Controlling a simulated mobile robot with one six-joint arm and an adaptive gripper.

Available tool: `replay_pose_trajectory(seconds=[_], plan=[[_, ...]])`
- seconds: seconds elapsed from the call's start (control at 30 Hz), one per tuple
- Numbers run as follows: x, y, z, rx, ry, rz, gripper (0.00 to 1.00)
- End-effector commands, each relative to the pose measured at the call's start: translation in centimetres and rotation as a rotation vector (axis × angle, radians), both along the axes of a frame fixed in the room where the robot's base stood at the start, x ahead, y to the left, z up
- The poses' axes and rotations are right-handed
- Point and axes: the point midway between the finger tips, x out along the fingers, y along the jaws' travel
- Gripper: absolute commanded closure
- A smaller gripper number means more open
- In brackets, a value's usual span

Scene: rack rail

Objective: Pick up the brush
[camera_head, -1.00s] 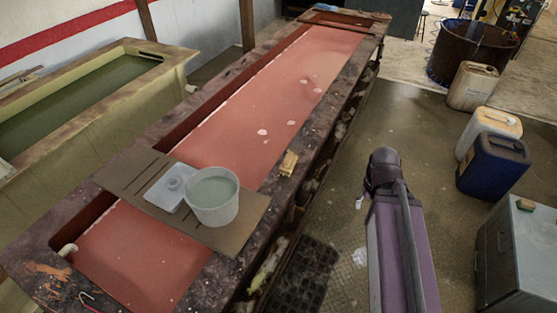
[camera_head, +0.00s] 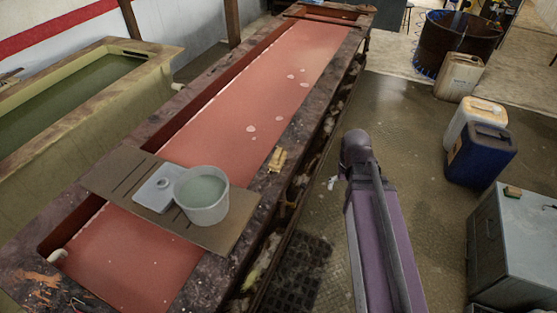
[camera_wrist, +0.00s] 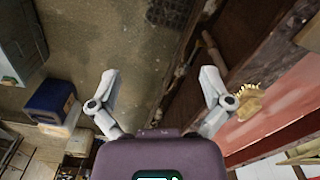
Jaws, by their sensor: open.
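The brush (camera_head: 277,160) looks like a small yellow block. It lies on the dark near rim of the red tank, right of the bucket. In the wrist view the brush (camera_wrist: 246,102) shows tan bristle-like teeth at the right, just beyond the right finger, which partly overlaps it. My gripper (camera_wrist: 160,82) is open and empty, its two fingers spread over the floor and the tank's side. It is apart from the brush as far as I can tell.
A grey cabinet (camera_head: 510,240), a blue canister (camera_head: 480,157) and white canisters stand at the right.

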Motion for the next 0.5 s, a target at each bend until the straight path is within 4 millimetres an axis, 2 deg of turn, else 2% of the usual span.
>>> replay_pose_trajectory(seconds=[0.03, 0.27, 0.5], plan=[[1.7, 0.9, 0.0, 0.0, 0.0, -0.001, 0.0], [8.5, 5.6, 0.2, 0.0, 0.0, -0.058, 0.0], [16.2, 12.7, 0.4, 0.001, 0.0, -0.137, 0.0]])
